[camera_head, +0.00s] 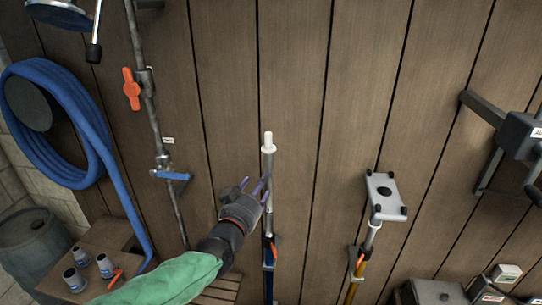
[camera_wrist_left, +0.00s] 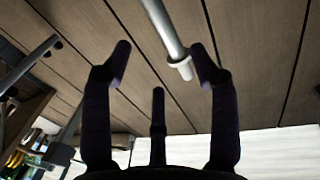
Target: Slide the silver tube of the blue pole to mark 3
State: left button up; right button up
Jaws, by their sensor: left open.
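The blue pole (camera_head: 267,287) stands upright against the plank wall in the middle of the head view. Its silver tube (camera_head: 268,170) rises from the blue part and has a white tip. An orange lever (camera_head: 275,248) sits on the pole lower down. My left gripper (camera_head: 256,192) is open, its fingers beside the silver tube. In the left wrist view the silver tube (camera_wrist_left: 163,22) shows beyond the spread fingers, nearer the right-hand finger, with a pale collar or end. I cannot tell if a finger touches it. No mark numbers are readable. My right gripper is not in view.
A yellow pole (camera_head: 355,275) with a grey plate-like head (camera_head: 385,196) stands to the right. A pipe with an orange valve handle (camera_head: 131,90) and a coiled blue hose (camera_head: 75,140) are at the left. The wall between the two poles is clear.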

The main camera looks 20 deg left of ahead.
aim_at(269, 165)
pick_arm(q)
jog(key=w, duration=0.3)
jog(key=w+p, duration=0.1)
jog(key=w, duration=0.3)
jog(key=w+a+p, duration=0.1)
jog(key=w, duration=0.2)
jog(key=shift+w+r, duration=0.2)
jog(key=shift+w, duration=0.1)
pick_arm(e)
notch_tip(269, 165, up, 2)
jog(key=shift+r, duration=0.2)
